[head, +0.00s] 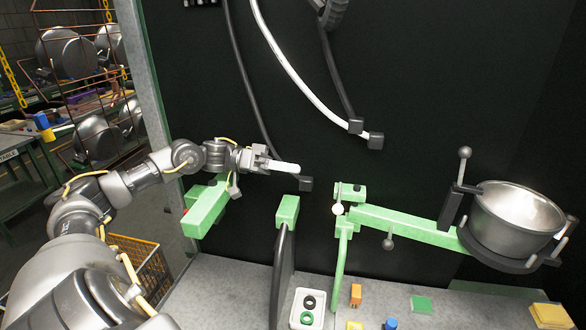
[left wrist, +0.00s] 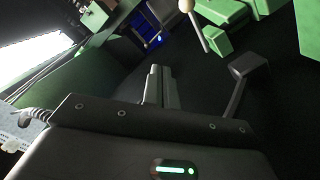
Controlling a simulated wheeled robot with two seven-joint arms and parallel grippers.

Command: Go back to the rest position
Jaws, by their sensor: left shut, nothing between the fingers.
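My left arm reaches in from the left in the head view. My left gripper (head: 282,166) is shut and empty, in front of the dark back panel, above the green blocks. In the left wrist view its fingers (left wrist: 157,86) are together with nothing between them. A metal pot (head: 515,215) sits in a dark ring holder at the end of a green hanger arm (head: 400,224) on the right, well away from my left gripper. My right gripper is not in view.
A green bracket (head: 205,208) is just below my left forearm. A dark hanging cable end (head: 305,183) is close to the gripper. A dark upright (head: 283,270) with a green top stands below. A white tray (head: 306,308) and small coloured blocks lie on the grey bench.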

